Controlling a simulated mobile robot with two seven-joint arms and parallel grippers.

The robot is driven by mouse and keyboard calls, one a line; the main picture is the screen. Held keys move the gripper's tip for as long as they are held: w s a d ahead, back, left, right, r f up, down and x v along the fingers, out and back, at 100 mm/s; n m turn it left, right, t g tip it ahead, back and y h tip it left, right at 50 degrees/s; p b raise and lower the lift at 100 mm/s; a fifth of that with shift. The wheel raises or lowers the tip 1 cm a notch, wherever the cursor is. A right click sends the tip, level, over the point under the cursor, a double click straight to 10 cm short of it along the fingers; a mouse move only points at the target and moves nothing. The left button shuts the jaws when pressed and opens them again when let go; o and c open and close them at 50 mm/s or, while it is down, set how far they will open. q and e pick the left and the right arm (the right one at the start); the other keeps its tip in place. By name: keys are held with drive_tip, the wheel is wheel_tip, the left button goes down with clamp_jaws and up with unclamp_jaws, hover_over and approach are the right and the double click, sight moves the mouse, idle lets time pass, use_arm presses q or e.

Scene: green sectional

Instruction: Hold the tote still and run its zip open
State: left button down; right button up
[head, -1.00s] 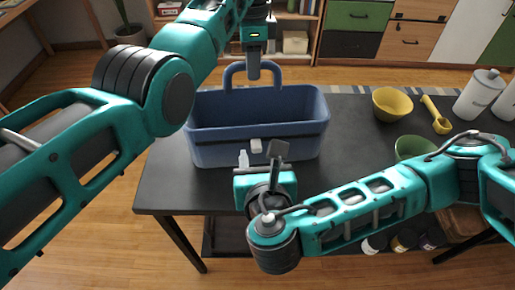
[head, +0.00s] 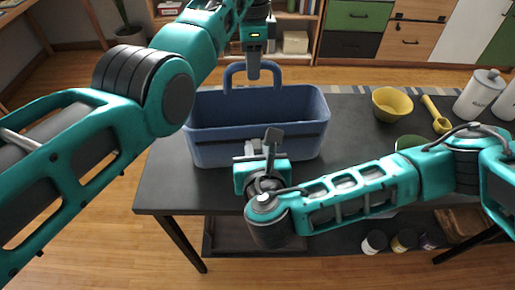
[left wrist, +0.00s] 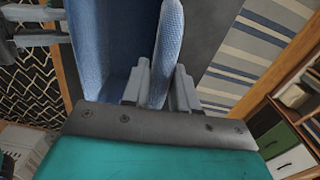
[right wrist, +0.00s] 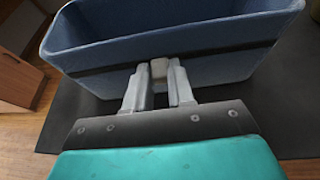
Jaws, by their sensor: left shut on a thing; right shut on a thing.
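The blue tote (head: 212,150) stands on the dark table, with a dark zip band (right wrist: 215,50) along its front wall. My left gripper (head: 253,78) is shut on the tote's raised blue handle (head: 233,74) at the back; the left wrist view shows the handle (left wrist: 166,45) between its fingers. My right gripper (head: 262,143) is at the middle of the front wall. In the right wrist view its fingers are shut on the small beige zip pull (right wrist: 159,68), which sits on the band. In the head view the gripper hides the pull.
A yellow bowl (head: 392,103), a yellow scoop (head: 436,115) and white canisters (head: 480,93) stand on the table (head: 350,125) to the right. A green bowl (head: 410,142) is partly hidden behind my right arm. The table left of the tote is clear.

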clamp_jaws()
drive_tip(key=a, duration=0.8)
drive_tip(key=shift+s+a, duration=0.15)
drive_tip(key=shift+s, duration=0.25)
drive_tip(key=o, duration=0.7)
unclamp_jaws()
drive_tip(key=shift+s, duration=0.1)
drive_tip(key=v, duration=1.1)
drive_tip(key=shift+s+r, duration=0.15)
drive_tip(key=shift+s, duration=0.2)
